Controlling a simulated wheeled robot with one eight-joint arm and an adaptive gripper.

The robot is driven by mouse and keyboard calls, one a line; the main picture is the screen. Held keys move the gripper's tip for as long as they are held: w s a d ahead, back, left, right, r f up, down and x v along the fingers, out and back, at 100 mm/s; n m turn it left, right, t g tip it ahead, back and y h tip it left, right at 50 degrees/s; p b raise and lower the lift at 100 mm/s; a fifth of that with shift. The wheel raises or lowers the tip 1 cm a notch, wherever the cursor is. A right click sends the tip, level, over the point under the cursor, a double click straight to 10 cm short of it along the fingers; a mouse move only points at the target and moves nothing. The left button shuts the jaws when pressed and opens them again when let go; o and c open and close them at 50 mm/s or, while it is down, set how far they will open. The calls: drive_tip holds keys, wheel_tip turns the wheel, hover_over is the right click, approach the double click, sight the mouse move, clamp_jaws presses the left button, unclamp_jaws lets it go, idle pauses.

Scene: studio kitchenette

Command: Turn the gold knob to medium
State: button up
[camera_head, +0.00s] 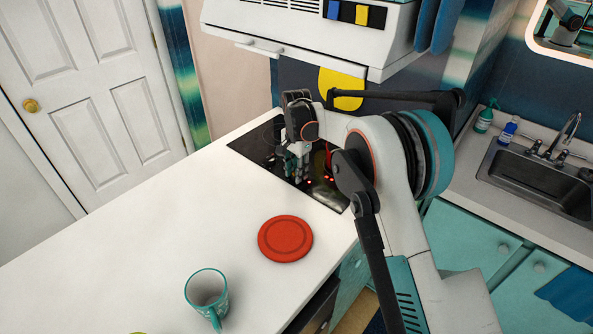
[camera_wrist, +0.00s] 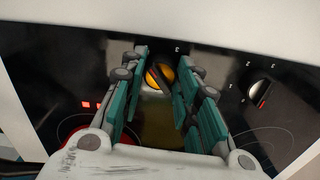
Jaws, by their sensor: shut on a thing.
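The gold knob (camera_wrist: 153,79) sits on the black cooktop panel in the wrist view, between my fingertips. It has a dark bar across it, tilted from upper left to lower right, and a small mark above it to the right. My gripper (camera_wrist: 168,68) has its teal fingers on both sides of the knob and is shut on it. In the head view my gripper (camera_head: 298,162) is lowered over the black cooktop (camera_head: 326,192). The gold knob cannot be made out there. Its exact setting is hard to read.
A silver knob (camera_wrist: 261,90) with a red mark is to the right on the panel. Red indicator lights (camera_wrist: 92,105) glow at left. A red plate (camera_head: 285,239) and a teal mug (camera_head: 207,290) stand on the white counter (camera_head: 130,240). A hood (camera_head: 310,30) hangs above.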

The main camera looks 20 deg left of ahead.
drive_tip(key=o, duration=1.1)
wheel_tip(320, 180, up, 8)
drive_tip(key=shift+f, duration=0.25)
drive_tip(key=shift+d, duration=0.1)
